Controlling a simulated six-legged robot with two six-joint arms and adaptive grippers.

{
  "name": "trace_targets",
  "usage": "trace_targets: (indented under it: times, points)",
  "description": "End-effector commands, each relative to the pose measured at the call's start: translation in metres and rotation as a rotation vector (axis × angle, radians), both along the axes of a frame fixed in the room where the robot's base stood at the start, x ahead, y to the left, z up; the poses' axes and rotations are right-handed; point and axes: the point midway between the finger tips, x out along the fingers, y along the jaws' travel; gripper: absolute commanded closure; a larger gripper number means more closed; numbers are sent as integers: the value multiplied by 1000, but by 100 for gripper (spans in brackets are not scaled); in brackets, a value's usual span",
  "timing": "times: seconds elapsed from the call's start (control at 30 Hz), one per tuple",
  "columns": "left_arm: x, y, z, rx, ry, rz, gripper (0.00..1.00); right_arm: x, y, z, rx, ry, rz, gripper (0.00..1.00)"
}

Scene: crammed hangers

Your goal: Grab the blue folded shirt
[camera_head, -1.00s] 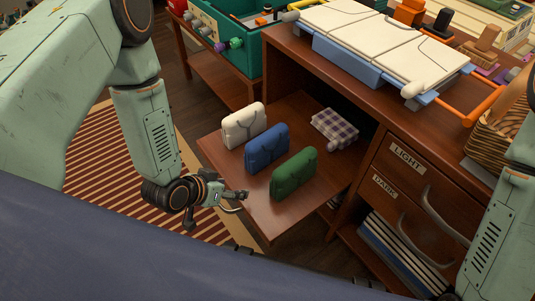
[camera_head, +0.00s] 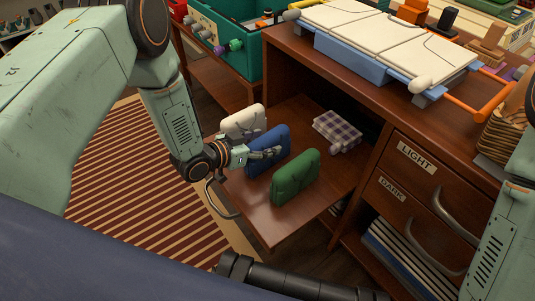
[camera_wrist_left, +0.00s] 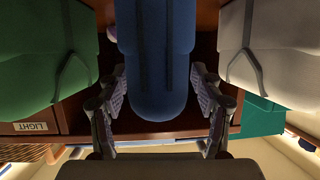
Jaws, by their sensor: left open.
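The blue folded shirt (camera_head: 269,165) stands upright on the pulled-out wooden shelf, between the white folded shirt (camera_head: 241,121) and the green folded shirt (camera_head: 295,178). My left gripper (camera_head: 264,153) is at the blue shirt's upper near part in the head view. In the left wrist view the blue shirt (camera_wrist_left: 155,50) lies between the two open fingers (camera_wrist_left: 159,85), one finger on each side. Narrow gaps show there between the fingers and the cloth. The right gripper is out of view.
A checkered folded cloth (camera_head: 338,130) lies farther back on the shelf (camera_head: 265,222). The drawers marked LIGHT (camera_head: 416,160) and DARK (camera_head: 391,188) are to the right. White and green shirts stand close on either side of my left gripper.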

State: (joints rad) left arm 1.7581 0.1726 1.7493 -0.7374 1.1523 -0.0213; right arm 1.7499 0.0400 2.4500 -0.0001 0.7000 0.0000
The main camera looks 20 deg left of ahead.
Motion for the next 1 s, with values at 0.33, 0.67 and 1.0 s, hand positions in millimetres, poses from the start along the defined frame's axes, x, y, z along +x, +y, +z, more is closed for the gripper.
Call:
trace_targets:
  times: [0.33, 0.67, 1.0]
  points:
    - [11, -8, -5, 0, 0, 0, 34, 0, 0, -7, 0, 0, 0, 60]
    - [11, -8, -5, 0, 0, 0, 57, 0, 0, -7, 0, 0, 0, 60]
    - [11, -8, -5, 0, 0, 0, 86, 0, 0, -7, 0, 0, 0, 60]
